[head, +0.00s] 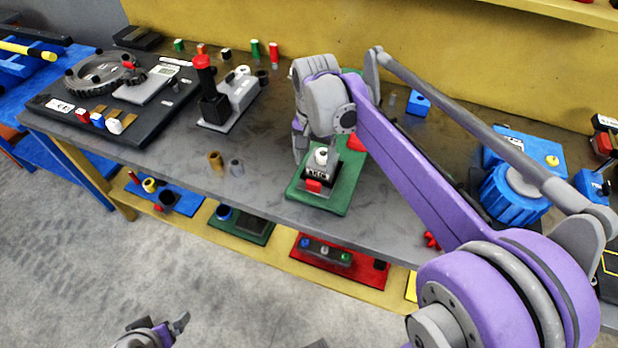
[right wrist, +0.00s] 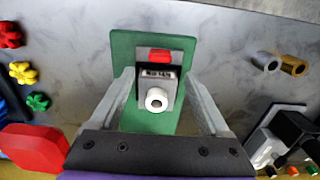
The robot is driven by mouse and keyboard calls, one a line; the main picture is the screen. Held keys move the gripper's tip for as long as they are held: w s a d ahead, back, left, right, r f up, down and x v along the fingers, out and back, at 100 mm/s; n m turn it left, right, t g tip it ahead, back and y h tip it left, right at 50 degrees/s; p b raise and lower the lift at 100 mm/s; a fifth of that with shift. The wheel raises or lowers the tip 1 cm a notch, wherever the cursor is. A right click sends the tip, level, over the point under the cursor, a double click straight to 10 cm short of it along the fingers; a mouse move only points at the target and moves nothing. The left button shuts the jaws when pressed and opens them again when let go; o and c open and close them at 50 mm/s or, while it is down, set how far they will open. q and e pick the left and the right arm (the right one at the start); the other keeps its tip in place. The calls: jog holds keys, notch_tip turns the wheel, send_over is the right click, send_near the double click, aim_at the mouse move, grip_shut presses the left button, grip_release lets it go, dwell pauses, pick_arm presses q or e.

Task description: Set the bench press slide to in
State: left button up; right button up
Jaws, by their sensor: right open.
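A small grey block device with a black label (head: 318,171) and a white round knob (head: 321,155) stands on a green plate (head: 338,200) near the bench's front edge. A red piece (head: 314,186) sits at its front. I take this as the bench press slide, but its label is unreadable and its in or out position cannot be told. My right gripper (right wrist: 158,82) is open above the plate, one finger on each side of the block, apart from it. The white knob (right wrist: 156,98) faces the wrist camera. My left gripper (head: 172,328) is low at the bottom, away from the bench.
A black column with a red knob (head: 203,62) stands on a grey base at the left. A dark board with a toothed ring (head: 105,70) lies farther left. Brown and grey cylinders (head: 216,161) stand left of the plate. A blue machine (head: 510,195) is at the right.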

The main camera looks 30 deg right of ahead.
aim_at(313, 182)
notch_tip(313, 182, down, 9)
jog(key=shift+r+b, duration=0.1)
jog(key=shift+b, duration=0.2)
grip_shut()
dwell(0.4)
dwell(1.0)
